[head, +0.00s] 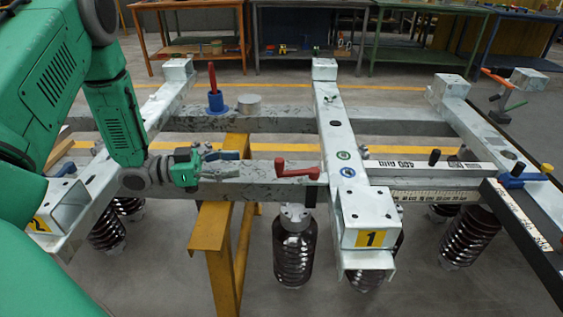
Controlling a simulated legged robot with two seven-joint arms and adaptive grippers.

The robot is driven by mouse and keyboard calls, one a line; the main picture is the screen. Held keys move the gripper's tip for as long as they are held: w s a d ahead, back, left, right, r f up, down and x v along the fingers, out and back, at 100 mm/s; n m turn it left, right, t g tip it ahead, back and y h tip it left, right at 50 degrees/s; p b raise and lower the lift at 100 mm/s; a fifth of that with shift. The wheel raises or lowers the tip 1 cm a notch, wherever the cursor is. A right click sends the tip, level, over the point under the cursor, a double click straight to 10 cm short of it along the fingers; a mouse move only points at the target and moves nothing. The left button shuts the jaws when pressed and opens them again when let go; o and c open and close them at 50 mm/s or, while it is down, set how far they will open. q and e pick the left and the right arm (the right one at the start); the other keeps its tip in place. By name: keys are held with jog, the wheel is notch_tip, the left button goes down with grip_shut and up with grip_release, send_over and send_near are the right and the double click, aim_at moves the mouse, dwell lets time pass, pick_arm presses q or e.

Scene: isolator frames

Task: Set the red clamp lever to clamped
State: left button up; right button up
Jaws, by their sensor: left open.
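A red lever (296,169) with a raised knob at its left end lies along the near steel beam (255,190), left of the middle cross-beam. Another red handle (212,78) stands upright in a blue base (217,104) on the far beam. A red-orange lever (497,77) is on a small stand at the far right. Which one is the clamp lever, I cannot tell for sure. My left gripper (214,162) is open over the near beam, left of the near red lever and apart from it. Its small fingers point right. My right gripper is not in view.
The middle cross-beam (341,140) carries a yellow "1" label. A yellow trestle (214,236) stands under the frame, with dark ribbed insulators (294,252) below. A black-knobbed post (434,158) and blue handle (519,178) are at right. Workbenches (305,18) line the back.

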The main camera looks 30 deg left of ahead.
aim_at(280, 159)
pick_arm(q)
jog(key=b+x, duration=0.1)
jog(key=x, duration=0.9)
jog(key=shift+w+f+b, duration=0.15)
jog(key=shift+w+b, duration=0.05)
jog(key=shift+b, duration=0.1)
jog(key=shift+w+d, duration=0.25)
jog(key=shift+d, duration=0.1)
